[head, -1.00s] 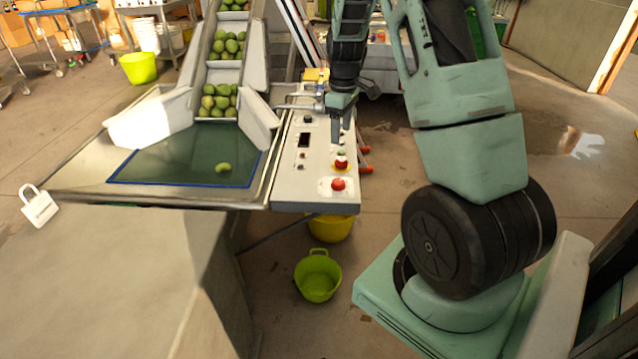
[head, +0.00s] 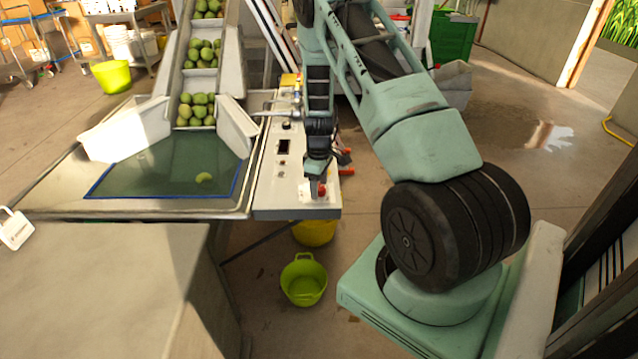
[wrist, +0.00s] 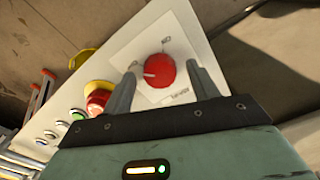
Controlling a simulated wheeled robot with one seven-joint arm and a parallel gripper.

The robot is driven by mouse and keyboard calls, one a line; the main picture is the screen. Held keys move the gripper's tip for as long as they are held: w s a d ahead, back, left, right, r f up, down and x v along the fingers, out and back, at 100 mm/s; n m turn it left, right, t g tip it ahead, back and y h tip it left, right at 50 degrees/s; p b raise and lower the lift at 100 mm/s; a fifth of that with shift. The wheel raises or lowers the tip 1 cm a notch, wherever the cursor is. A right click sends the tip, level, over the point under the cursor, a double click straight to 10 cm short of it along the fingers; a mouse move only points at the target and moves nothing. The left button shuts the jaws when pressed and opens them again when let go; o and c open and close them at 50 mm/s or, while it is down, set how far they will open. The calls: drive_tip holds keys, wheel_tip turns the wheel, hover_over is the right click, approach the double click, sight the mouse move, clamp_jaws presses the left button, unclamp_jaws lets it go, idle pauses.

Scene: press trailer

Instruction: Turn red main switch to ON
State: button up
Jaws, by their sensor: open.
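The red main switch (wrist: 159,71) is a round red knob with a white pointer line, on a white plate at the end of the control panel. In the wrist view my gripper (wrist: 160,78) is open, with one finger on each side of the knob; whether they touch it I cannot tell. The line points toward the left label, away from the label reading "ON" at the upper right. In the head view the switch (head: 321,189) shows partly beside my gripper (head: 318,192), which points down at the panel's near end.
A red button on a yellow base (wrist: 98,100) sits close to the switch, with several smaller buttons beyond it. The control panel (head: 265,195) adjoins a green-floored sorting tray (head: 140,180) holding one fruit. A green bucket (head: 303,281) stands on the floor below.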

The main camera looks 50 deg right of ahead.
drive_tip(key=shift+f, duration=0.15)
drive_tip(key=shift+c, duration=0.3)
drive_tip(key=c, duration=0.9)
